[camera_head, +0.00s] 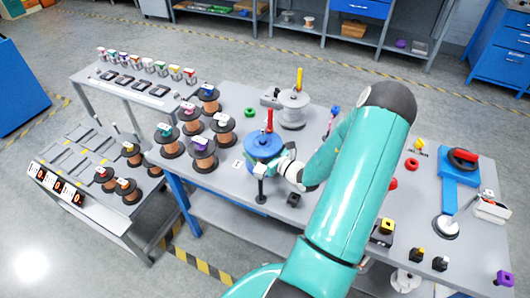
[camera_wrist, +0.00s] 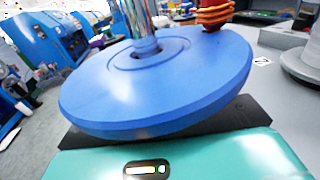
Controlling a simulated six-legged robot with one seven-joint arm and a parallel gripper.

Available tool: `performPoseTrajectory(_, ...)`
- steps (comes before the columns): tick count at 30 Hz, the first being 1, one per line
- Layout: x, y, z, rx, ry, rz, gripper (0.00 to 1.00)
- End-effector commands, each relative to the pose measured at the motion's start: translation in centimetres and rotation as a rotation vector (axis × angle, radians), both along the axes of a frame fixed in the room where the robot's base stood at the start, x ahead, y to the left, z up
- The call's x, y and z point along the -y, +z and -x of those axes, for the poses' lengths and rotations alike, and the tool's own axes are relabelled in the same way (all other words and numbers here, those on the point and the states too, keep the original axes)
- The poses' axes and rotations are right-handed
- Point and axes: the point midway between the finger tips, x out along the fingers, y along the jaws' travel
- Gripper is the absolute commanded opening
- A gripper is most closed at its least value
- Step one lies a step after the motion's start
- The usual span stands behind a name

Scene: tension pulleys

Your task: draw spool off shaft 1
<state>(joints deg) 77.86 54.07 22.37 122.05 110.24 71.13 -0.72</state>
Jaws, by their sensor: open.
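A blue round disc (camera_head: 263,145) sits near the middle of the bench, with a red upright part (camera_head: 269,120) above it. My gripper (camera_head: 283,167) is at its near right edge, open; its fingertips are too small to make out, so contact cannot be told. The wrist view shows the blue disc (camera_wrist: 150,85) large and close, with a shiny metal shaft (camera_wrist: 138,18) rising from its centre and a red-orange ringed part (camera_wrist: 214,14) behind. No copper spool shows on this shaft. Several copper-wound spools, one with a purple top (camera_head: 203,153), stand to the left. Which shaft is number 1 is unclear.
A grey round stand (camera_head: 294,108) with a yellow upright is behind the blue disc. A black post (camera_head: 261,190) stands in front of it. A blue fixture (camera_head: 459,185) is at the right. Small coloured parts are scattered along the bench; my arm covers its middle right.

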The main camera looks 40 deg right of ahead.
Motion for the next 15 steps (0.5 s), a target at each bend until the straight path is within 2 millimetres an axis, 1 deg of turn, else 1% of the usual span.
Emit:
performPoseTrajectory(6,0.05,0.01,-0.28,0.000,0.000,0.000,0.82)
performPoseTrajectory(7,0.05,0.01,-0.32,0.000,0.000,0.000,0.80)
performPoseTrajectory(11,0.07,0.00,-0.31,0.000,0.000,0.000,0.54)
performPoseTrajectory(12,0.06,0.00,-0.31,0.000,0.000,0.000,0.46)
performPoseTrajectory(14,0.06,0.00,-0.31,0.000,0.000,0.000,0.34)
performPoseTrajectory(15,0.06,0.00,-0.30,0.000,0.000,0.000,0.27)
